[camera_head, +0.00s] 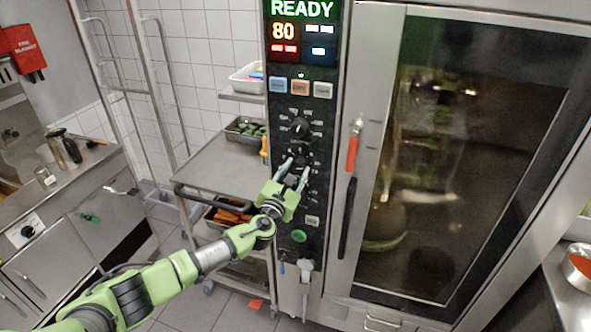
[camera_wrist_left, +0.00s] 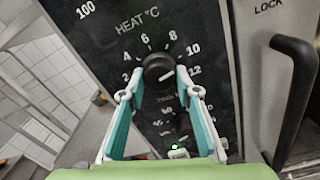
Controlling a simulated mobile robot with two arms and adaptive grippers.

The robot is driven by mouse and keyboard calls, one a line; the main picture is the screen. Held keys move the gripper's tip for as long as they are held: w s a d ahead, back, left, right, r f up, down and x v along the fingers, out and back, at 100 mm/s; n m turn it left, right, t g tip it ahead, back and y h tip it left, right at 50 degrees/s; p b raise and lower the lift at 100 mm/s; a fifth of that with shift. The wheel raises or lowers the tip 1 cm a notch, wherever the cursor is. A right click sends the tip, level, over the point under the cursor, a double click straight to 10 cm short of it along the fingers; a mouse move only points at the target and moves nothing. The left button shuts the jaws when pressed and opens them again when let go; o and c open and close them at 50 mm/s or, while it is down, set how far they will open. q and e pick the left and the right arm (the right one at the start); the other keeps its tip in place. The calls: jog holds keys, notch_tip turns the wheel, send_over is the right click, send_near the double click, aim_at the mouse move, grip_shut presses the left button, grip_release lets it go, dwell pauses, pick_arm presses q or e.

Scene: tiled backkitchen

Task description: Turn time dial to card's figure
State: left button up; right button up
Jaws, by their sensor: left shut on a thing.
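The time dial (camera_wrist_left: 158,71) is a round black knob on the oven's black panel, with figures from 2 to 12 around it in the left wrist view. Its pale mark points to the right, roughly towards 10 to 12. My left gripper (camera_head: 297,172) is shut on this dial, one teal finger on each side; the fingers hide part of the scale. The wrist view also shows the gripper (camera_wrist_left: 157,84) around the knob. Another dial (camera_head: 300,128) sits above it in the head view. I cannot make out a card with a figure. My right gripper is out of view.
The oven display (camera_head: 300,25) reads READY and 80. A shelf trolley (camera_head: 215,165) with trays stands to the left. A green button (camera_head: 299,236) is below.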

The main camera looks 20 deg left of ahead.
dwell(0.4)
pick_arm(q)
jog(key=o, duration=1.1)
jog(key=shift+c, duration=0.2)
jog(key=s, duration=1.2)
jog(key=shift+a, duration=0.2)
jog(key=shift+w+f, duration=0.1)
